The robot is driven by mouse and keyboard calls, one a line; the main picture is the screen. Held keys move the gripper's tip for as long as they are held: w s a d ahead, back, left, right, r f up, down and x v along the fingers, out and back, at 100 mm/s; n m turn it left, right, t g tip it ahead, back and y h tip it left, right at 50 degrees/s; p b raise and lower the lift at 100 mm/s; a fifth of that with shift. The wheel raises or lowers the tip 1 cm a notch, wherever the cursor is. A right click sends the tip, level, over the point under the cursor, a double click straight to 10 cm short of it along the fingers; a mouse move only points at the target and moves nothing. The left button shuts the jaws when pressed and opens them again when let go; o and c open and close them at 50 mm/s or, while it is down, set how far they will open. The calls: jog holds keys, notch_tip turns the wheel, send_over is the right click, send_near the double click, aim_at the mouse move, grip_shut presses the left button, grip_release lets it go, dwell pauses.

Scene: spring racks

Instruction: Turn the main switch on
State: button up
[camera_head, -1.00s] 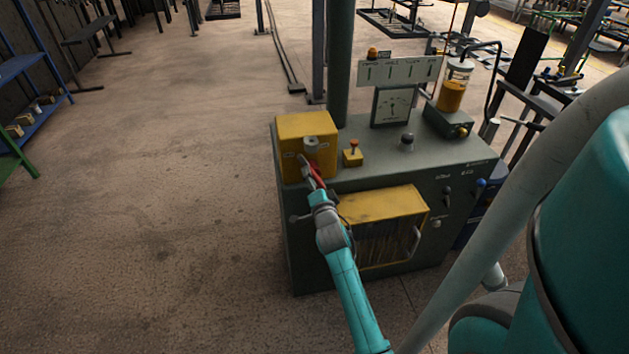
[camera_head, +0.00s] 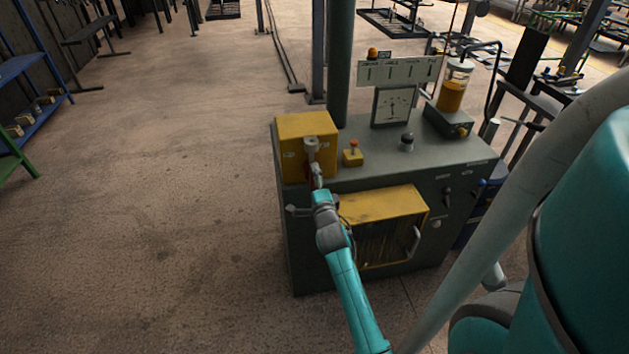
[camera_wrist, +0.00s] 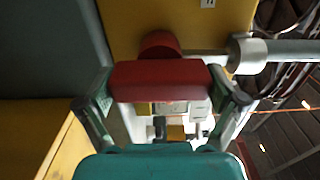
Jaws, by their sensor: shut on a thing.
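The yellow switch box (camera_head: 291,135) stands on the left end of the grey-green machine cabinet, with a grey round knob (camera_head: 311,143) on its front. My gripper (camera_head: 316,176) is at the lower front of this box. In the wrist view, a red handle bar (camera_wrist: 160,80) lies across between the two fingers, and my gripper (camera_wrist: 162,88) is shut on it. A round red hub (camera_wrist: 160,45) sits behind the bar, against the yellow face (camera_wrist: 115,25). From the head view, my gripper hides most of the handle. The box's small labels are too small to read.
A small yellow button box (camera_head: 353,157) and a dark knob (camera_head: 407,142) stand on the cabinet top (camera_head: 455,152). A dial gauge (camera_head: 392,106) stands behind. A yellow-framed panel (camera_head: 385,205) is right of my arm. The floor (camera_head: 150,190) at left is open.

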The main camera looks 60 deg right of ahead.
jog(key=shift+f, duration=0.1)
jog(key=o, duration=1.3)
jog(key=shift+s, duration=0.1)
jog(key=v, duration=1.2)
jog(key=s+a+f+n+t+y, duration=0.2)
jog(key=s+a+n+y, duration=0.15)
jog(key=a+n, duration=0.6)
jog(key=s+a+f+n+t+y, duration=0.1)
jog(key=s+a+f+n+y, duration=0.2)
jog(key=a, duration=1.1)
jog(key=s+a+r+n+y, duration=0.2)
jog(key=s+a+n, duration=0.2)
jog(key=s+n, duration=0.1)
jog(key=s+a+r+n+y, duration=0.2)
jog(key=s+a+n, duration=0.2)
jog(key=s+n, duration=0.1)
jog(key=s+a+r+n+y, duration=0.2)
jog(key=s+a+n+y, duration=0.1)
jog(key=s+a+n, duration=0.1)
jog(key=shift+s+a+r+n, duration=0.1)
jog(key=shift+s+r+n, duration=0.1)
jog(key=shift+s+n, duration=0.3)
jog(key=shift+s+a+r+n, duration=0.15)
jog(key=shift+s+n, duration=0.1)
jog(key=shift+s, duration=0.35)
